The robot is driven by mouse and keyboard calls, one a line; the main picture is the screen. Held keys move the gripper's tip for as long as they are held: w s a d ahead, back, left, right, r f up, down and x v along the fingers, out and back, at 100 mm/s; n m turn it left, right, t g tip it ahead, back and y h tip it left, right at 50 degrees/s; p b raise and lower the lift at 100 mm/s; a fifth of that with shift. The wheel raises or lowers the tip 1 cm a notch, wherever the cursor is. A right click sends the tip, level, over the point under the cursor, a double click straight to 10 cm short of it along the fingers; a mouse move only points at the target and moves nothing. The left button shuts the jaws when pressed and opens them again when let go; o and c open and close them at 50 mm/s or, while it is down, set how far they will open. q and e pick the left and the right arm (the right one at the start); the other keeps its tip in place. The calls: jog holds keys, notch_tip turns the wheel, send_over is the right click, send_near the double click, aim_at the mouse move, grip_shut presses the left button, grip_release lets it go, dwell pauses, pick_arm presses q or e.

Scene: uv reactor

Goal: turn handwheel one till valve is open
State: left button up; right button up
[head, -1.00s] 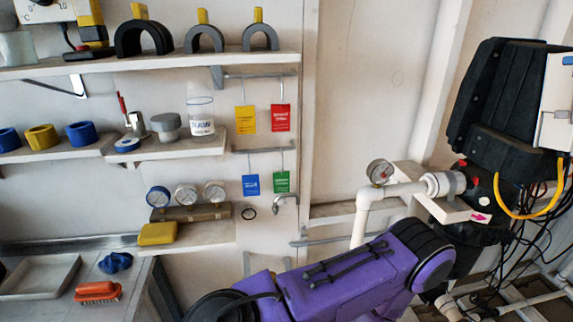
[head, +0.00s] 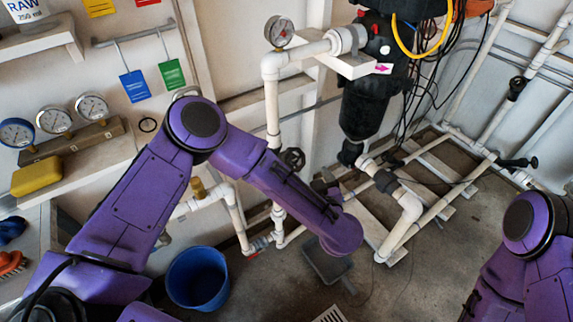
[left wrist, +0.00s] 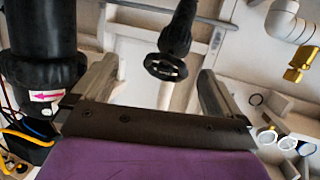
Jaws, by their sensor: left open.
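A dark handwheel (head: 293,159) sits on the white vertical pipe left of the black reactor housing in the head view. In the left wrist view, a dark handwheel (left wrist: 166,67) on a black stem shows between the fingers, beyond them and apart from them. My left gripper (left wrist: 157,72) is open and empty, with one finger on each side of the wheel in the picture. In the head view, my left gripper (head: 325,187) is small and partly hidden by its own wrist, just right of the wheel. My right arm shows at the lower right; its gripper is out of frame.
The black reactor housing (head: 366,112) and cables stand right of the wheel. A pressure gauge (head: 279,31) tops the pipe. A blue bucket (head: 197,279) stands on the floor below. Another dark valve handle (head: 517,86) is on the right wall pipe. Shelves with gauges are at left.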

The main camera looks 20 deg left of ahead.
aim_at(293, 156)
pick_arm(q)
notch_tip(293, 156, up, 4)
jog(key=w+n+g+y+b, duration=0.1)
jog(key=w+n+g+y, duration=0.1)
jog(key=n+g, duration=0.15)
jog(key=shift+m+g, duration=0.25)
jog(key=shift+m, duration=0.1)
jog(key=x, duration=0.9)
jog(key=shift+s+a+r, duration=0.15)
jog(key=shift+s+a, duration=0.05)
jog(key=shift+s, duration=0.1)
jog(key=shift+w+a, duration=0.3)
jog(key=c, duration=0.9)
pick_arm(e)
notch_tip(293, 156, down, 2)
jog(key=shift+a, duration=0.1)
jog(key=shift+r, duration=0.2)
